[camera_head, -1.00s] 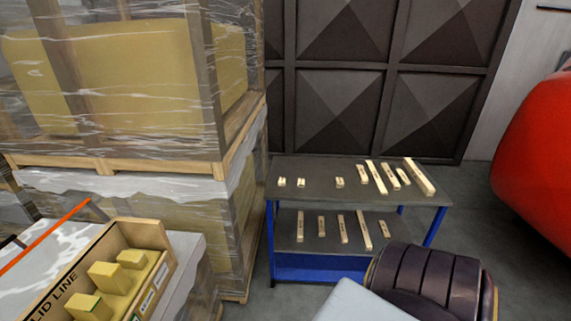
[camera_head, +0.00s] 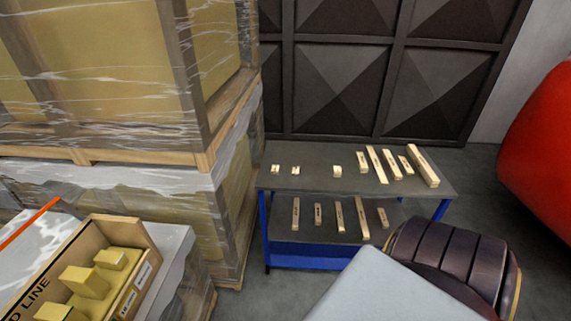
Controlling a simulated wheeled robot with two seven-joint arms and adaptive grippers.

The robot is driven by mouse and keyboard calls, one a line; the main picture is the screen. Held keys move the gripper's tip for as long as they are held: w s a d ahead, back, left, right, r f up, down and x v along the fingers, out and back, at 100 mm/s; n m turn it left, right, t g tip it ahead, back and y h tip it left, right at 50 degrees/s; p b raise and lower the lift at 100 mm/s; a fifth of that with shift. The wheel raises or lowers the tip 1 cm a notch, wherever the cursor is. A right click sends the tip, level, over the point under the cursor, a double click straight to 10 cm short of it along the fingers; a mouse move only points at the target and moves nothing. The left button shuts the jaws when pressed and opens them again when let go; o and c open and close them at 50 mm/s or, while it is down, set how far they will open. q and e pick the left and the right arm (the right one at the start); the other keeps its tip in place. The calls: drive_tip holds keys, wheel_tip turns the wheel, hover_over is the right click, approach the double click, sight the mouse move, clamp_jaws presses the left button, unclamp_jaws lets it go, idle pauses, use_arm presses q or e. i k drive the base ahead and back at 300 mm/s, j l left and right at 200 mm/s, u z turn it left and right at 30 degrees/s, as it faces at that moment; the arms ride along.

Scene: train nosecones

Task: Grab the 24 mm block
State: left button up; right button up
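Several pale wooden blocks of different lengths lie on a dark two-level cart with blue legs (camera_head: 312,183). The top level holds small blocks at the left, such as one small block (camera_head: 337,170), and longer ones at the right, such as the thick long block (camera_head: 423,166). The lower shelf holds a row of upright-lying blocks, such as one long block (camera_head: 361,218). The markings are too small to read, so I cannot tell which is the 24 mm block. Neither gripper is in view.
A wooden box with yellow blocks (camera_head: 103,235) stands at the lower left. Wrapped pallets (camera_head: 228,200) rise left of the cart. A dark ribbed rounded object (camera_head: 450,255) and a pale grey flat surface (camera_head: 385,290) are in front of the cart. A red rounded body (camera_head: 540,150) is at the right.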

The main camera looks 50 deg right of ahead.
sight(275, 169)
drive_tip(key=i+l+z, duration=0.15)
drive_tip(key=l, duration=0.3)
drive_tip(key=i+l+z, duration=0.1)
drive_tip(key=l, duration=0.35)
drive_tip(key=i+l+z, duration=0.15)
drive_tip(key=i+l, duration=0.15)
drive_tip(key=i+l+z, duration=0.15)
drive_tip(key=l, duration=0.35)
drive_tip(key=i, duration=0.1)
